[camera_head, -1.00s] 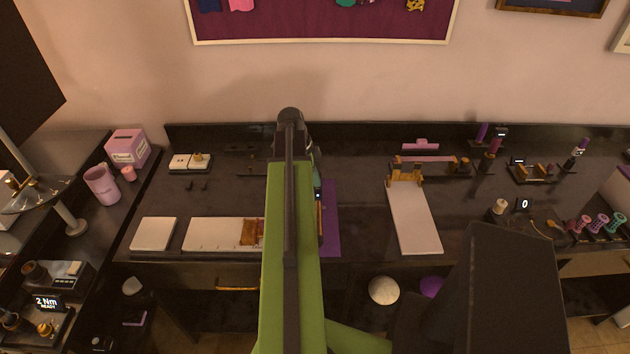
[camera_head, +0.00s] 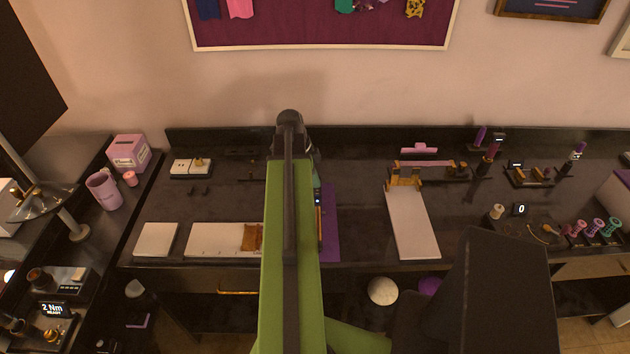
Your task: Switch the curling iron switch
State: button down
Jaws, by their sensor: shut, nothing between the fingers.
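A slim dark tool with an orange strip and a small blue light (camera_head: 319,212) lies on a purple mat (camera_head: 331,225) at the bench's middle; it may be the curling iron. My arm covers its left side, and I cannot make out its switch or the switch's position. My arm reaches forward over the bench, just left of the tool. A sliver of my wrist shows beyond the arm near the tool's far end. My gripper's fingers are hidden behind the arm, so whether they touch anything does not show.
Left of my arm are white boards (camera_head: 212,238) and a socket block (camera_head: 191,168). To the right lie a long white board (camera_head: 412,225), a small display reading 0 (camera_head: 519,209) and several spools. A pink mug (camera_head: 103,190) stands far left. Bare bench lies between these.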

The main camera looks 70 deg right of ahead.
jog(key=d+p+v, duration=0.1)
jog(key=p+v, duration=0.8)
jog(key=v, duration=0.2)
jog(key=shift+d+r, duration=0.2)
jog(key=shift+w, duration=0.1)
